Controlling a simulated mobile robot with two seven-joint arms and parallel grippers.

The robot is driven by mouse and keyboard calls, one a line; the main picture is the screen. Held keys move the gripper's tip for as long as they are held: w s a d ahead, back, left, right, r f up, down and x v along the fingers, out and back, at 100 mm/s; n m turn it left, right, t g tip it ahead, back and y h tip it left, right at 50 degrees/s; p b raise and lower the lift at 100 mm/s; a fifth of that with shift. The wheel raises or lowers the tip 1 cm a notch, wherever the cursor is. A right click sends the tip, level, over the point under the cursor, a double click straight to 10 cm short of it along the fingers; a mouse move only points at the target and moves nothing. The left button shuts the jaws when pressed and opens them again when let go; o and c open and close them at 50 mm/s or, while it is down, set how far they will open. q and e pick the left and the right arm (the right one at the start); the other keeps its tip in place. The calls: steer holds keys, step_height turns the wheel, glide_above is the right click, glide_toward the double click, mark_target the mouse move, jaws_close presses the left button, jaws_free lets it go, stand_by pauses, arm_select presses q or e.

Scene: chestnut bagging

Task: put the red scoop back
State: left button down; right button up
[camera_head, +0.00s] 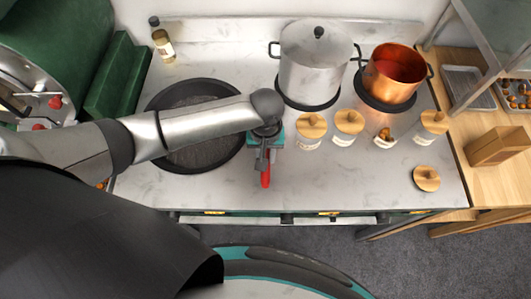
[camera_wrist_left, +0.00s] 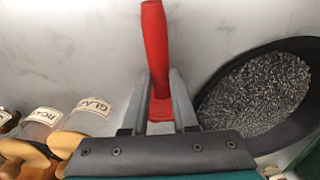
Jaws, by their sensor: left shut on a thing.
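The red scoop (camera_head: 265,174) shows as a red handle over the counter, just right of the black pan. My left gripper (camera_head: 262,157) is shut on it from above. In the left wrist view the red handle (camera_wrist_left: 155,45) sticks out beyond the jaws of my left gripper (camera_wrist_left: 158,100). The rest of the scoop is hidden by the gripper, and I cannot tell whether it touches the counter. My right gripper is not in view.
The black pan (camera_head: 160,155) lies under my left forearm. Several wooden-lidded jars (camera_head: 312,128) stand to the right, one with its lid (camera_head: 427,178) beside it. A steel pot (camera_head: 305,70) and a copper pot (camera_head: 393,75) stand behind. The front counter (camera_head: 330,188) is clear.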

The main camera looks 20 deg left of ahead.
arm_select(q)
steer(key=shift+f, duration=0.5)
steer(key=c, duration=0.6)
jaws_free()
step_height(320, 180, up, 15)
steer(key=shift+r+p, duration=0.1)
steer(key=shift+p, duration=1.05)
steer(key=shift+s, duration=0.1)
